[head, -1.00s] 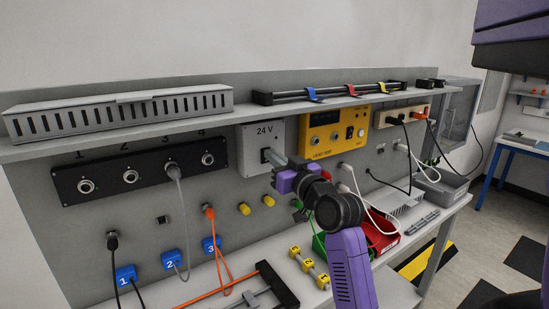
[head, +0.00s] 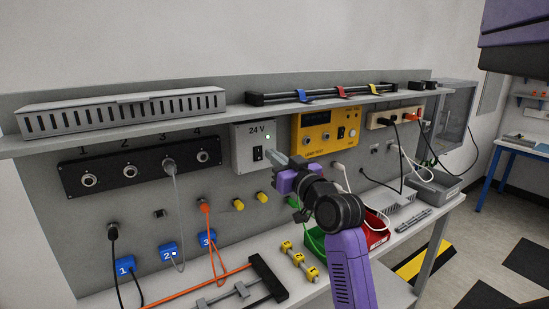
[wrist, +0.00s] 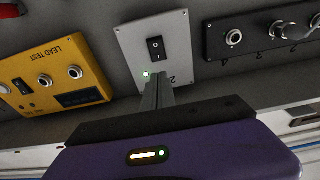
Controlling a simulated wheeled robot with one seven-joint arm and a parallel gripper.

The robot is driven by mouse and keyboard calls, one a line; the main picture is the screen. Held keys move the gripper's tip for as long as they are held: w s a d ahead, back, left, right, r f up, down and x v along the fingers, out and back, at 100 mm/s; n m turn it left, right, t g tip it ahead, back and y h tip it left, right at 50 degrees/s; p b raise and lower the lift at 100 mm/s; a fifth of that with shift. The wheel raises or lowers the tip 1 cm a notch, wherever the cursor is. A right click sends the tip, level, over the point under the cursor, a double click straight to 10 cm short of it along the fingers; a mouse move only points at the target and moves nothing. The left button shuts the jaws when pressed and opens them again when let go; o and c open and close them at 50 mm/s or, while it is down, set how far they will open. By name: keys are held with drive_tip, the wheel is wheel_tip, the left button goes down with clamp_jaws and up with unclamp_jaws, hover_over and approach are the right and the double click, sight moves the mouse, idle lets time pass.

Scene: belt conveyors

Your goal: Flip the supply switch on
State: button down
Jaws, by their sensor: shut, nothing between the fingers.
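The supply switch is a black rocker (head: 257,153) on the grey 24 V box (head: 243,160). A green light (head: 268,136) glows on the box beside the rocker. In the wrist view the rocker (wrist: 156,48) shows in full on its plate (wrist: 135,35), and the green light (wrist: 146,74) is lit there too. My gripper (head: 275,156) is shut and empty, its tips just right of the rocker in the head view and apart from it. In the wrist view the shut fingers (wrist: 157,92) point at the plate's edge near the light.
The yellow lead test unit (head: 325,131) is right of the box. A black panel with numbered sockets (head: 140,167) is to the left, with a grey cable in socket 3. A shelf (head: 230,112) runs above.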

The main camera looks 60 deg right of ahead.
drive_tip(key=r+b+v, duration=0.1)
drive_tip(key=v, duration=0.7)
drive_tip(key=shift+s+a+r+b, duration=0.25)
drive_tip(key=shift+a+r+b, duration=0.05)
drive_tip(key=shift+b, duration=0.1)
